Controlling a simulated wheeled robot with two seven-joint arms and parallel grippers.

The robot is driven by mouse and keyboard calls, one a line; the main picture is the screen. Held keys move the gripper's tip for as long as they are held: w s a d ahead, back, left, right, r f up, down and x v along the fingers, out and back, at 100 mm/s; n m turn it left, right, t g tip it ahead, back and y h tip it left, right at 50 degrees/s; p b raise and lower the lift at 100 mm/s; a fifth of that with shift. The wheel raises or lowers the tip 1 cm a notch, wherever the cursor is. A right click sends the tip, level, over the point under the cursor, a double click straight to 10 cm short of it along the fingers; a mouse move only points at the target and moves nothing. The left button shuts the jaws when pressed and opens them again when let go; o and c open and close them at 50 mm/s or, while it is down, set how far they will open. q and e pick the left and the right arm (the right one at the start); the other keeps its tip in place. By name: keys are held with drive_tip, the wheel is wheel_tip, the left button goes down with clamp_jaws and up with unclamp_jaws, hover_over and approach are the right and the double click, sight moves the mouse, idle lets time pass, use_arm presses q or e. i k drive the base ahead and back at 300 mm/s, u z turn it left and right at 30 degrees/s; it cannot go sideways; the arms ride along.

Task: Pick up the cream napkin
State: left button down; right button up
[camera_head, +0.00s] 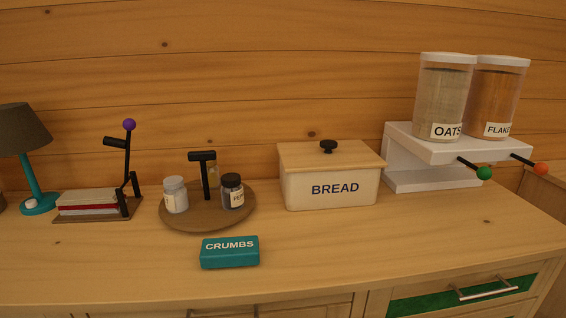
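A flat stack of pale layers with a red one between them (88,203) lies in a brown holder (66,219) at the left of the wooden counter. The layers look like folded napkins, but I cannot tell which is the cream one. A black arm with a purple knob (129,124) stands upright at the right end of the holder. The black arm's lower part covers some of the stack's right end. Neither of my grippers shows in the head view.
A teal lamp (39,205) stands left of the holder. A round wooden tray (206,224) with jars is to its right. Then come a teal CRUMBS box (230,255), a BREAD box (331,190) and a white dispenser stand (432,182). The counter's front left is clear.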

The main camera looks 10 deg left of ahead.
sight(104, 196)
drive_tip(key=u, duration=0.65)
drive_tip(key=k, duration=1.25)
drive_tip(key=u, duration=0.55)
drive_tip(key=i, duration=1.05)
drive_tip(key=u, duration=0.65)
